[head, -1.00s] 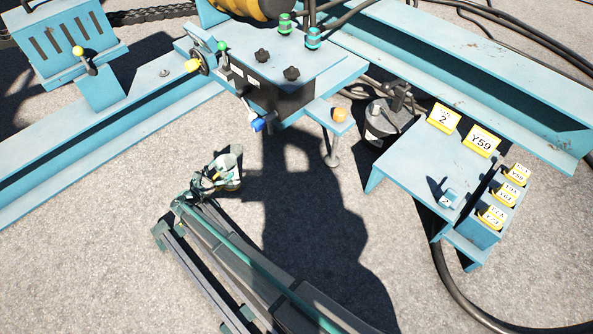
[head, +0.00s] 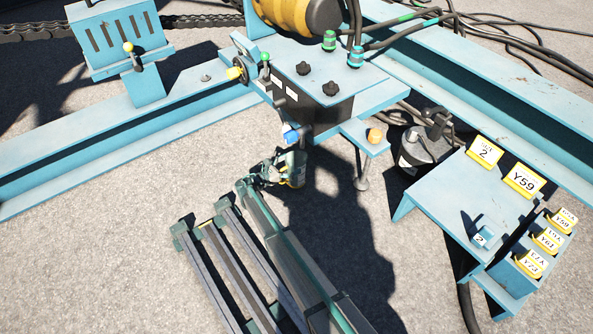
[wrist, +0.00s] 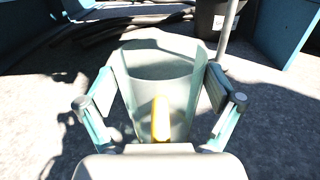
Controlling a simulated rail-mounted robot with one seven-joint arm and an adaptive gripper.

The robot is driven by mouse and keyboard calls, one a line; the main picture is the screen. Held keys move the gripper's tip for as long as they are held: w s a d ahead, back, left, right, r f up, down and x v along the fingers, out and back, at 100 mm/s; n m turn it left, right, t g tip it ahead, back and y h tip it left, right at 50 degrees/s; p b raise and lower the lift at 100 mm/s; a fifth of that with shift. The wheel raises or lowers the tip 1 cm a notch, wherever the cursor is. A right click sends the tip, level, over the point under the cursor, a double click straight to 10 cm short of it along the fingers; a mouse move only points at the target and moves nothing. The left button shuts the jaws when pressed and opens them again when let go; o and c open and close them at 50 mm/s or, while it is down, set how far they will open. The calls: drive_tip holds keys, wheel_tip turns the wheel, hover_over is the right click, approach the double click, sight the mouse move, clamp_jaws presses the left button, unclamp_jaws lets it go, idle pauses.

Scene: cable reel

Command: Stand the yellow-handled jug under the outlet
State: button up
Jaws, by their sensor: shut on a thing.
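The jug, a clear pale cup with a yellow handle, stands out in the wrist view (wrist: 180,90). The handle (wrist: 160,118) faces the camera. My gripper (head: 283,172) is shut on the jug, one finger on each side of its wall. In the head view the jug (head: 297,167) is small and partly hidden by the gripper. It is close below the blue-handled lever (head: 292,136) on the front of the dark-sided box (head: 320,105). The outlet itself cannot be made out, nor whether the jug is directly under it. The jug looks upright and empty.
A dark round canister (head: 420,150) stands further right. A blue table (head: 445,200) carries yellow tags. Blue beams lie behind. Open concrete lies left of the gripper.

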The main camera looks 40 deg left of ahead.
drive_tip(key=x, duration=0.3)
drive_tip(key=shift+b, duration=0.3)
drive_tip(key=shift+f+b, duration=1.2)
drive_tip(key=shift+f, duration=0.65)
drive_tip(key=shift+r, duration=0.1)
drive_tip(key=o, duration=1.3)
drive_tip(key=shift+c, duration=0.2)
